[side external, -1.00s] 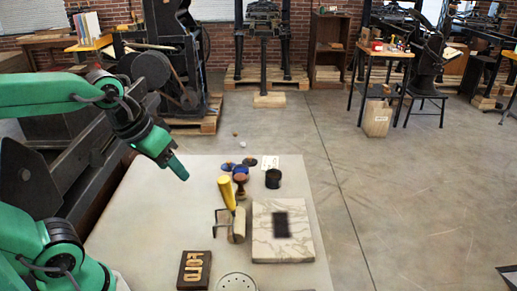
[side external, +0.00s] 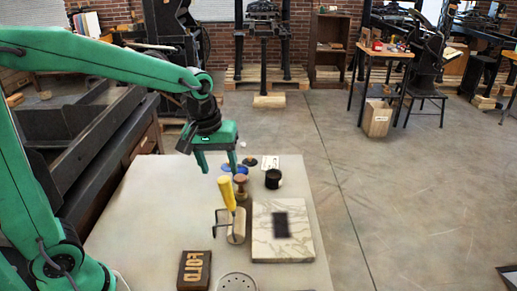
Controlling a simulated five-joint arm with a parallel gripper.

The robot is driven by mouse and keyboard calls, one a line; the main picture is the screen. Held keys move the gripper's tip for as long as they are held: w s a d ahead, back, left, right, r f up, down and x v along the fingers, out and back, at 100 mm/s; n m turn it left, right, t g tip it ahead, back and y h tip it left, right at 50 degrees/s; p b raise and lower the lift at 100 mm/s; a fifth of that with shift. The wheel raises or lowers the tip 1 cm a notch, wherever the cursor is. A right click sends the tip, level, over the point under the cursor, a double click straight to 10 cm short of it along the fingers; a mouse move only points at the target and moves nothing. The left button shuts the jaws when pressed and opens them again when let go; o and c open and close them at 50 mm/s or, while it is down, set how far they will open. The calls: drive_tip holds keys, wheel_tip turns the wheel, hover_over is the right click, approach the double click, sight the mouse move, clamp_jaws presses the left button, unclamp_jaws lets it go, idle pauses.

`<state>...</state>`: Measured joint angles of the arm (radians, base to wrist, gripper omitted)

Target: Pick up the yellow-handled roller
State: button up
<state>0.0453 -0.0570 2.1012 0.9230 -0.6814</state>
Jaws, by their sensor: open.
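The yellow-handled roller (side external: 227,194) is on the pale table, its yellow handle pointing up and its light roller (side external: 237,226) low beside a thin metal frame. It lies just left of the marble slab (side external: 263,248). My gripper (side external: 217,169) is above the table, behind and slightly left of the handle's top in the picture. Its two fingers point down, spread apart with nothing between them. The gripper appears apart from the roller.
A wooden-handled stamp (side external: 240,184) stands close behind the roller, with a blue round pad (side external: 226,167) and a black jar (side external: 273,179) near it. A dark lettered block (side external: 195,269) and a perforated round tin (side external: 237,282) are at the front. The table's left part is clear.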

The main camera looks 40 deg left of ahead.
sight(224, 180)
drive_tip(key=shift+w+d+f, duration=0.1)
drive_tip(key=shift+w+f, duration=0.1)
drive_tip(key=shift+f, duration=1.1)
drive_tip(key=shift+w+d+f, duration=0.1)
drive_tip(key=shift+w+f, duration=0.15)
drive_tip(key=shift+f, duration=1)
drive_tip(key=shift+w+f, duration=0.2)
drive_tip(key=shift+f, duration=1.1)
drive_tip(key=c, duration=0.9)
drive_tip(key=shift+c, duration=0.5)
